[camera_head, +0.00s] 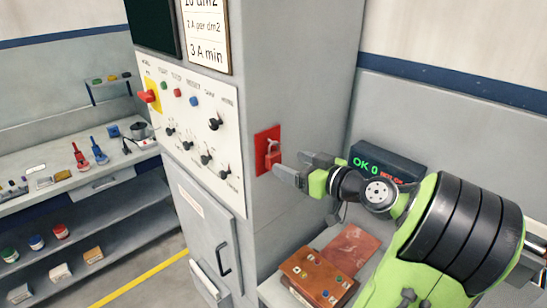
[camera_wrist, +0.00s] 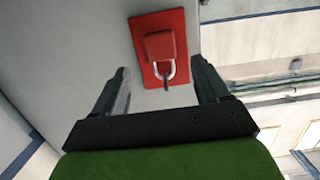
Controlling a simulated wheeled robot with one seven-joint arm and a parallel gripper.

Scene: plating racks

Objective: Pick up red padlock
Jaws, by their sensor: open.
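The red padlock (camera_head: 272,157) hangs on a red plate (camera_head: 261,141) on the side of the grey cabinet. In the wrist view the padlock (camera_wrist: 160,46) shows its red body and pale shackle against the plate (camera_wrist: 177,77). My gripper (camera_head: 288,168) is beside the padlock, coming from the right. In the wrist view the two dark fingers of my gripper (camera_wrist: 161,80) are apart, with the shackle in line between them and the body a little beyond. Nothing is held. I cannot tell whether a finger touches the padlock.
The grey cabinet (camera_head: 275,60) carries a white control panel (camera_head: 200,130) with knobs. A dark display box (camera_head: 385,160) stands behind my arm. A bench (camera_head: 85,175) with tools is at the left.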

